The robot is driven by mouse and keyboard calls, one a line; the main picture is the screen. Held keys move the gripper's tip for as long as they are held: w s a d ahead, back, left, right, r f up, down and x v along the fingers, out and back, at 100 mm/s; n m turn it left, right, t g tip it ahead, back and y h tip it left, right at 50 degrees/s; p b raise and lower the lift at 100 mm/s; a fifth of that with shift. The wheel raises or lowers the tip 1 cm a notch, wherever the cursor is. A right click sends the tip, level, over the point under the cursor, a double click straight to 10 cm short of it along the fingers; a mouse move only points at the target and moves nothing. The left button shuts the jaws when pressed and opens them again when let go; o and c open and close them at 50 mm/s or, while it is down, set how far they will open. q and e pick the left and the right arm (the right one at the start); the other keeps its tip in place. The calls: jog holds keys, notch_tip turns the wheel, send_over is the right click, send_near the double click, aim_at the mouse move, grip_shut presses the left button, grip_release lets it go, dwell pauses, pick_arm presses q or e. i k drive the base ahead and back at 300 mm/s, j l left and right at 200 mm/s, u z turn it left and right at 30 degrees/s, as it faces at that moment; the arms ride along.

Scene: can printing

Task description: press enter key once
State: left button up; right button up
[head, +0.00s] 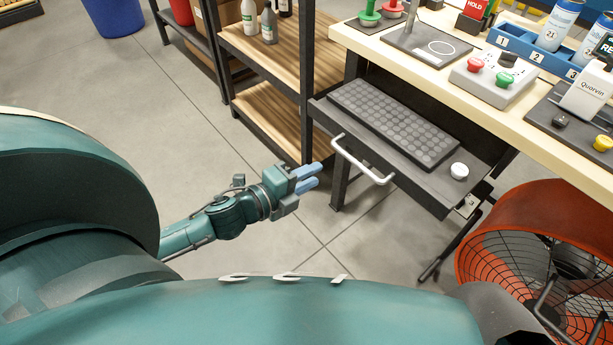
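A dark keyboard (393,124) with rows of round grey keys lies in a pulled-out drawer (468,148) under the workbench. The key markings are too small to read, so I cannot tell which key is enter. My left gripper (319,175) is in front of and to the left of the drawer, apart from the keyboard. Its two blue fingers lie close together and point right, with nothing seen between them. I cannot tell whether they are fully shut. My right gripper is not in view.
A white drawer handle (360,162) sticks out near my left gripper. A white round knob (459,171) sits in the drawer's right part. The workbench (455,72) overhangs the drawer. A wooden shelf (262,97) stands left, an orange fan (535,215) right.

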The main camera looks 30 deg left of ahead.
aim_at(458, 170)
jog(key=k+j, duration=0.25)
jog(key=k, duration=0.2)
jog(key=k+j, duration=0.25)
jog(key=k, duration=0.25)
